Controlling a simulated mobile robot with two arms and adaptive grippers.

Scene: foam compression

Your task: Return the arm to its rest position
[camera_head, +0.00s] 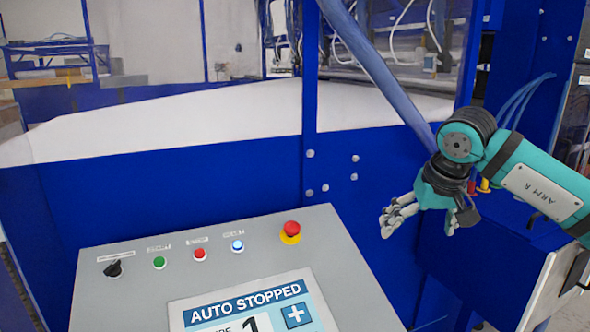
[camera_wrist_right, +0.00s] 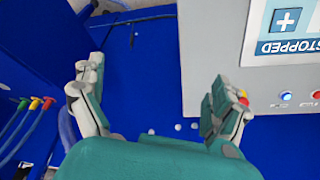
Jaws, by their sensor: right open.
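My right gripper (camera_head: 424,218) is open and empty in the head view, to the right of the control panel (camera_head: 130,246) and in front of the blue machine frame. My right arm (camera_head: 540,190), teal with a black wrist, comes in from the right edge. In the right wrist view the two fingers of the gripper (camera_wrist_right: 155,95) stand wide apart with nothing between them. The panel's screen (camera_head: 250,309) reads "AUTO STOPPED". My left gripper is not in view.
The panel carries a black knob (camera_head: 114,268), a green button (camera_head: 159,262), a red button (camera_head: 199,254), a lit blue button (camera_head: 238,246) and a red emergency stop (camera_head: 291,230). A blue diagonal bar (camera_head: 375,70) and hoses (camera_wrist_right: 15,130) are near my right arm.

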